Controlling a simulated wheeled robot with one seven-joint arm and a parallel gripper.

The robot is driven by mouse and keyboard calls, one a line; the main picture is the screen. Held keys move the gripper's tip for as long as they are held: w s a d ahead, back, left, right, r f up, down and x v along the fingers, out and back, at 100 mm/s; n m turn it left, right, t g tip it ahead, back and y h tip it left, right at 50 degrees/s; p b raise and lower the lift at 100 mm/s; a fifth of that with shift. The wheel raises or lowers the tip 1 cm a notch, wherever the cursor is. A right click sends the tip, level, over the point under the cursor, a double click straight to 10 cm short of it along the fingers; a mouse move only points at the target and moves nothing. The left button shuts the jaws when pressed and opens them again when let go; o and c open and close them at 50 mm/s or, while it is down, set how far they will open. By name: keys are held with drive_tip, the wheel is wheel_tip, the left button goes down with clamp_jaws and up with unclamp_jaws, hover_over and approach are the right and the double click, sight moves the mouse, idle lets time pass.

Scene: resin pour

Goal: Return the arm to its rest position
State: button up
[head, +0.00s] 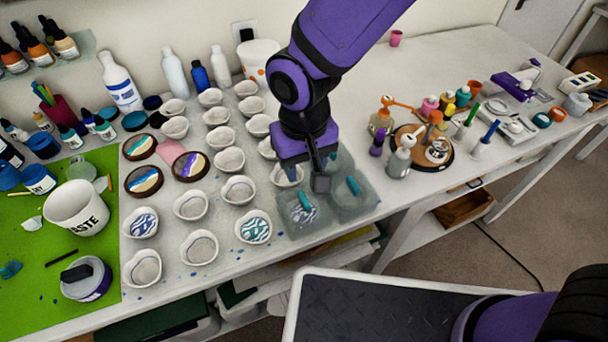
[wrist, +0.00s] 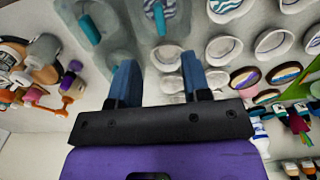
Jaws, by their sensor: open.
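My purple arm (head: 330,40) reaches down from the top of the head view. My gripper (head: 303,176) hangs over the table beside two translucent trays. In the wrist view, my gripper (wrist: 160,65) has its two blue fingers spread apart with nothing held between them. A white cup (wrist: 167,56) shows beyond the gap between the fingers. One translucent tray (head: 283,228) holds a patterned round piece and a teal stick (head: 306,201). The other tray (head: 368,208) holds a teal stick (head: 353,186). My gripper hides part of the cups and trays behind it.
Rows of white cups (head: 190,205) fill the table left of my gripper. A round wooden board (head: 440,163) with bottles stands to the right. Bottles (head: 120,82) line the back wall. A white waste bucket (head: 75,208) sits on a green mat (head: 45,265). The back right tabletop is mostly clear.

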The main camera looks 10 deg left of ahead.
drive_tip(key=shift+r, duration=0.4)
drive_tip(key=w+d+r+m+t, duration=0.1)
drive_tip(key=w+d+r+m, duration=0.15)
drive_tip(key=d+r, duration=0.55)
drive_tip(key=w+d+r+m+t, duration=0.1)
drive_tip(key=w+d+r, duration=0.2)
drive_tip(key=d+r, duration=0.55)
drive_tip(key=s+d+r+m+t, duration=0.1)
drive_tip(key=s+d+r, duration=0.2)
drive_tip(key=d, duration=0.6)
drive_tip(key=s+d+r+m+t, duration=0.2)
drive_tip(key=s+d+r, duration=0.2)
drive_tip(key=s+d, duration=0.3)
drive_tip(key=d, duration=0.3)
drive_tip(key=shift+d, duration=0.25)
